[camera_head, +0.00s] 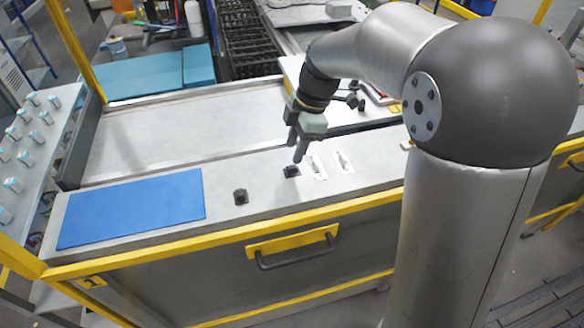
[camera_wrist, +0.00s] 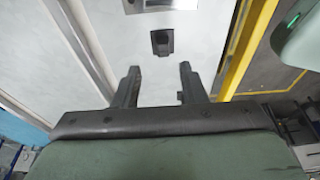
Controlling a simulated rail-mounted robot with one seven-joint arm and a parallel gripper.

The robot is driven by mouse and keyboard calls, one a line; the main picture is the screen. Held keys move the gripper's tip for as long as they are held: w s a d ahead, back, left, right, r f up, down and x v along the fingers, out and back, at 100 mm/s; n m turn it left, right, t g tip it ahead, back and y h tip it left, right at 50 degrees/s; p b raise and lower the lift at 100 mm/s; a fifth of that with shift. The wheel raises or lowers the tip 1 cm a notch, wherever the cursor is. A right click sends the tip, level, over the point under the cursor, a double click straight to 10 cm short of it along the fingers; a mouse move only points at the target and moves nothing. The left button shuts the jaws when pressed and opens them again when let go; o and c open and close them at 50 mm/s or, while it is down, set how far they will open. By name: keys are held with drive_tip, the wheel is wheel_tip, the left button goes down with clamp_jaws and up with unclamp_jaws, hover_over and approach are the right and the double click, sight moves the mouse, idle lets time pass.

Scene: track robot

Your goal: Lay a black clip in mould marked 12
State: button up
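Two small black clips lie on the grey bench top, the left one (camera_head: 240,196) near the blue mat and the right one (camera_head: 291,171) beside the moulds. Two pale moulds, the nearer (camera_head: 317,167) and the farther right (camera_head: 343,161), lie to the right of the clips; no number is legible on them. My gripper (camera_head: 297,150) points down above the bench by the right clip. In the wrist view my gripper (camera_wrist: 158,82) is open and empty, with one black clip (camera_wrist: 162,41) ahead of the fingertips and part of a pale mould (camera_wrist: 160,4) at the top edge.
A blue mat (camera_head: 132,210) covers the bench's left end. A yellow edge (camera_head: 215,238) and a drawer handle (camera_head: 295,247) run along its front. Dark crates (camera_head: 250,45) stand behind. The bench between mat and left clip is clear.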

sight(292, 167)
drive_tip(key=x, duration=0.1)
drive_tip(key=p+x, duration=0.1)
drive_tip(key=x, duration=0.1)
drive_tip(key=d+x, duration=0.1)
drive_tip(key=x, duration=0.1)
drive_tip(key=shift+s+f, duration=0.1)
drive_tip(key=shift+s, duration=0.1)
drive_tip(key=shift+a, duration=0.1)
clamp_jaws()
